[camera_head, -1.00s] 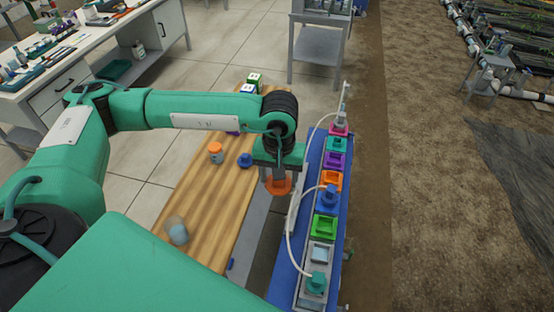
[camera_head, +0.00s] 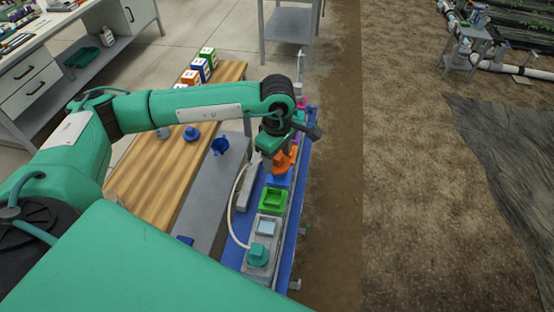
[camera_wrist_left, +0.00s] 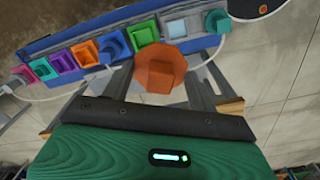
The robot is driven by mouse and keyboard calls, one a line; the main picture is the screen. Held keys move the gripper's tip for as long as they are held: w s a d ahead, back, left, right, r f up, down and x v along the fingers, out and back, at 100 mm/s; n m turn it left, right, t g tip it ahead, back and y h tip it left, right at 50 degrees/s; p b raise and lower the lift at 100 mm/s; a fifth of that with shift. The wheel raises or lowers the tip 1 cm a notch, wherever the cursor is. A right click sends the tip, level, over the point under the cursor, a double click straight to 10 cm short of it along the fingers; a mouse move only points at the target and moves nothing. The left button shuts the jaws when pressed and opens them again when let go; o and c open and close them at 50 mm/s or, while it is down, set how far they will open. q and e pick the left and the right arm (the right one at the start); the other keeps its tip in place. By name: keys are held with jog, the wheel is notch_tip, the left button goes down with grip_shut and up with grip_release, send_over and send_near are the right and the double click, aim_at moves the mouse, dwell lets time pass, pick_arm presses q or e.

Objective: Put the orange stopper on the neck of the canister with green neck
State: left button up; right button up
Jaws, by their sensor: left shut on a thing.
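My left gripper (camera_head: 279,150) is shut on the orange stopper (camera_head: 284,163), which hangs above the canister row. The stopper also shows between the fingers in the left wrist view (camera_wrist_left: 160,70). The canister with green neck (camera_head: 272,200) stands in the row, nearer the camera than the stopper in the head view. Its square green neck is open, and it also shows in the left wrist view (camera_wrist_left: 143,34), just beyond the stopper. The stopper is apart from this neck. My right gripper is not in view.
The blue rack (camera_head: 286,240) holds the row. A pale-necked canister (camera_head: 265,227) and a teal stopper (camera_head: 258,254) are on the near side. A white hose (camera_head: 231,210) curves alongside. The wooden table (camera_head: 150,185) is left.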

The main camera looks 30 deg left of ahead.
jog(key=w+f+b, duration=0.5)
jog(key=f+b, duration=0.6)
jog(key=b, duration=0.2)
pick_arm(q)
jog(key=w+a+f+n+b, duration=0.1)
jog(key=w+f+n+b, duration=0.1)
jog(key=f+n, duration=0.5)
jog(key=w+a+f+n+b, duration=0.2)
jog(key=f+n, duration=0.6)
jog(key=f, duration=0.3)
jog(key=w+a+f+n+b, duration=0.1)
jog(key=f+n+b, duration=0.1)
jog(key=f+n, duration=0.6)
jog(key=shift+w+a+f, duration=0.35)
jog(key=shift+w+f, duration=0.05)
jog(key=shift+f, duration=0.4)
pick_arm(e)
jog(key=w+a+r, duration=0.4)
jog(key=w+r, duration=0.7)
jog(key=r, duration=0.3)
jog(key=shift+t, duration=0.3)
pick_arm(q)
jog(key=o, duration=1)
jog(key=shift+r, duration=0.15)
